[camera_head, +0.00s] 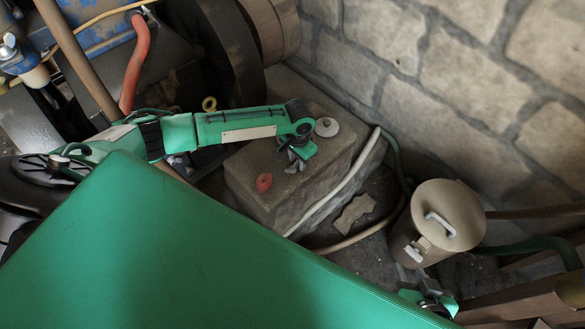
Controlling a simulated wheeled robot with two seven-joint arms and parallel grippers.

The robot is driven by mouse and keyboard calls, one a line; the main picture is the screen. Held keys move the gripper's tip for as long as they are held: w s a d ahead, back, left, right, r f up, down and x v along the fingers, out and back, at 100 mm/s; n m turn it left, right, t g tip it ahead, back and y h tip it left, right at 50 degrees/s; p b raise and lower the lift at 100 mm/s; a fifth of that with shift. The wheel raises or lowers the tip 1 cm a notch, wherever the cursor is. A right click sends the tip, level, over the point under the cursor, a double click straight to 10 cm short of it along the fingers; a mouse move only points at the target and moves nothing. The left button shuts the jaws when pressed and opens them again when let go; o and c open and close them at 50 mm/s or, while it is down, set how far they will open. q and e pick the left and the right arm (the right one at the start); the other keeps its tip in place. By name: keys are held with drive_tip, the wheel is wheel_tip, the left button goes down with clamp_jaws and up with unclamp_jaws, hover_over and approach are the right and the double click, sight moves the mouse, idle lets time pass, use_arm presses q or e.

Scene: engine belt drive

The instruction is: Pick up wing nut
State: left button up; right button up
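My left gripper (294,157) points down over the top of a stone block (245,165). A small grey winged piece (296,166) shows right at its fingertips and may be the wing nut. It is too small to tell it from the fingers, or to tell whether they are shut on it. A silver, wing-shaped piece (8,42) also sits on a fitting at the far upper left. My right gripper (412,284) is low at the right, below the beige canister, partly hidden by my green body.
A red ring-like piece (264,182) and a pale round disc (327,127) lie on the block near my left gripper. The beige lidded canister (440,215) stands to the right. Hoses (345,185) run beside the block. A brick wall (440,70) closes off the back.

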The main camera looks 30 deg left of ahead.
sight(298, 161)
use_arm(q)
drive_tip(key=shift+c, duration=0.4)
clamp_jaws()
drive_tip(key=shift+r, duration=0.15)
